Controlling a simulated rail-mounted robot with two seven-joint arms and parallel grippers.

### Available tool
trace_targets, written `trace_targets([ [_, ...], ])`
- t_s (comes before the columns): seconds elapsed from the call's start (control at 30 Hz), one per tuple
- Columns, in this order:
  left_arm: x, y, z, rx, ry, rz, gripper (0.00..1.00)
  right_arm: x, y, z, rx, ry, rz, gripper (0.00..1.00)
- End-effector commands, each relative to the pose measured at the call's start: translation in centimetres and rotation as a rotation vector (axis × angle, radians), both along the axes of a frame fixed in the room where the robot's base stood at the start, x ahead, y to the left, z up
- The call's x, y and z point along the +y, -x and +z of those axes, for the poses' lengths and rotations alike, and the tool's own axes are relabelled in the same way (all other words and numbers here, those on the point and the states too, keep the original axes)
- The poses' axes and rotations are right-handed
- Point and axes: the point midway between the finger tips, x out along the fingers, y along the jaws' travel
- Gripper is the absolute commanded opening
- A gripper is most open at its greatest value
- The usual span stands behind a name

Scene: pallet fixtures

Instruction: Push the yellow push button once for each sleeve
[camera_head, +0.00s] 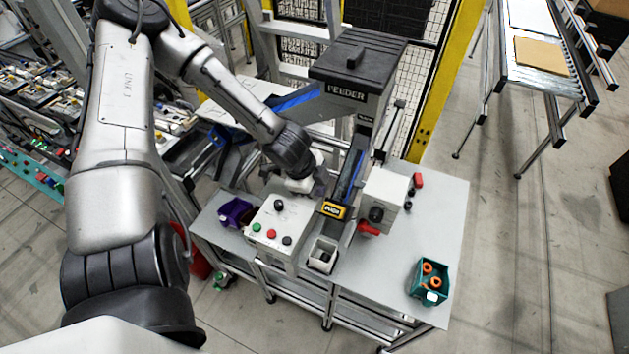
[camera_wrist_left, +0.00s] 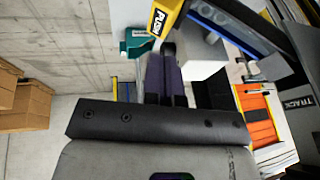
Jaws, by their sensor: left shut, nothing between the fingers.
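The yellow push button (camera_head: 333,210), marked PUSH, sits at the lower front end of the feeder's sloping chute. It also shows at the top of the left wrist view (camera_wrist_left: 163,18). My left gripper (camera_head: 319,189) is just left of and behind the button in the head view. Its shut, empty fingers (camera_wrist_left: 166,75) point toward the button's side in the left wrist view; contact cannot be made out. Small orange ring-like parts (camera_head: 429,268), possibly sleeves, stand in a teal bin (camera_head: 446,284) at the table's right front. My right gripper is not in view.
The feeder (camera_head: 358,65) rises behind the button. A control box (camera_head: 268,236) with several coloured buttons stands left, beside a purple bin (camera_head: 236,213). A white open box (camera_head: 323,255) sits below the chute. A grey box with a red part (camera_head: 368,229) stands right. The table's right side is mostly clear.

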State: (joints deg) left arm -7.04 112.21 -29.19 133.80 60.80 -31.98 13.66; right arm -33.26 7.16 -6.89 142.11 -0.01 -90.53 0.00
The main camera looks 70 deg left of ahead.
Motion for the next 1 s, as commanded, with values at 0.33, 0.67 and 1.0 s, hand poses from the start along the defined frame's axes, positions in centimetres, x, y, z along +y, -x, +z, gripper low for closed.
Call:
trace_targets([
  [0.33, 0.08, 0.53, 1.33, -0.001, 0.001, 0.001, 0.00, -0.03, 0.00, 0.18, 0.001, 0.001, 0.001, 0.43],
  [0.67, 0.07, 0.52, 1.32, -0.001, 0.001, 0.001, 0.00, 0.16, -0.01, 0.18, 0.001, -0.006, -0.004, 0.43],
  [1.0, 0.08, 0.51, 1.31, -0.001, 0.001, 0.001, 0.00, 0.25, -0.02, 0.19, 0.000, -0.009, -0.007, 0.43],
])
